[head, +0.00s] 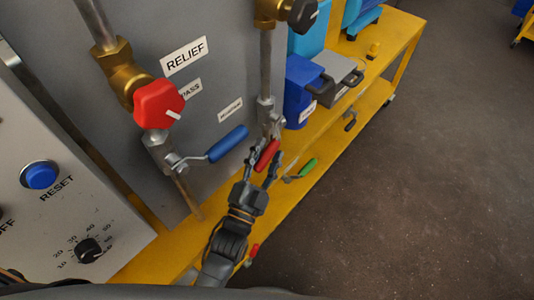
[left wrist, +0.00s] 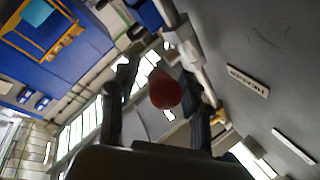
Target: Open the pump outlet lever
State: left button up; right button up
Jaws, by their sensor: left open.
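A red-handled lever (head: 267,155) sits on the vertical pipe right of the grey panel; I cannot tell for certain that it is the pump outlet lever. My left gripper (head: 264,168) is open, reaching up from below, with its fingers around the red handle. In the left wrist view the red handle (left wrist: 165,90) shows nearly end-on between the two fingers (left wrist: 160,98), with no clear grip on it. A blue-handled lever (head: 228,144) is left of it, and a green-handled lever (head: 308,167) is to the right. My right gripper is not in view.
A red knob (head: 159,104) is on the left pipe near the RELIEF label (head: 185,56). A control panel with a blue RESET button (head: 41,175) is at left. Blue and grey boxes (head: 300,88) stand on the yellow frame (head: 400,42). Open floor lies right.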

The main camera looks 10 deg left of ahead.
pick_arm(q)
jog(key=shift+s, duration=0.15)
jog(key=v, duration=1.1)
jog(key=shift+s, duration=0.3)
jog(key=shift+f, duration=0.1)
